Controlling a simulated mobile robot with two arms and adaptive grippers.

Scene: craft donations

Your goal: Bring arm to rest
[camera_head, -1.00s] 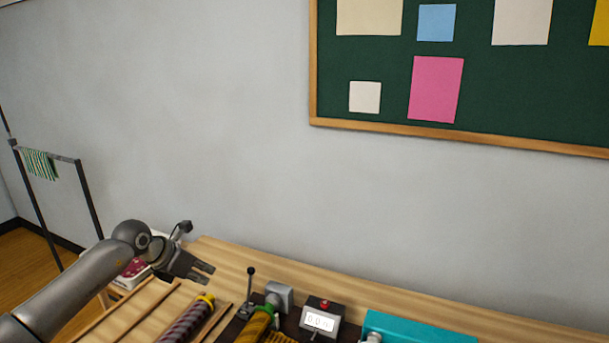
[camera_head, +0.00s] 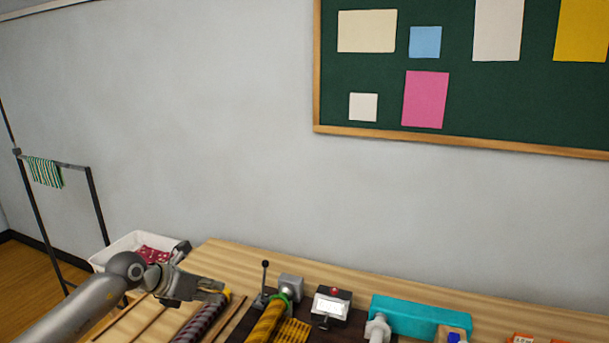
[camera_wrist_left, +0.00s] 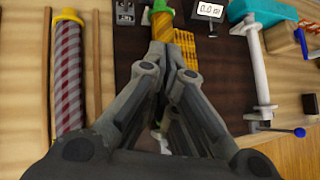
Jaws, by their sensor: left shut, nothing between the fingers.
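My left gripper (camera_head: 222,291) is in the lower left of the head view, over the left part of the wooden table (camera_head: 232,262). It is shut with nothing in it. In the left wrist view its fingers (camera_wrist_left: 172,50) come together in front of a yellow roll on a dark board. My right gripper is in neither view.
A white bin (camera_head: 122,245) with red cloth stands beyond the table's left end. A rack (camera_head: 95,205) stands farther left.

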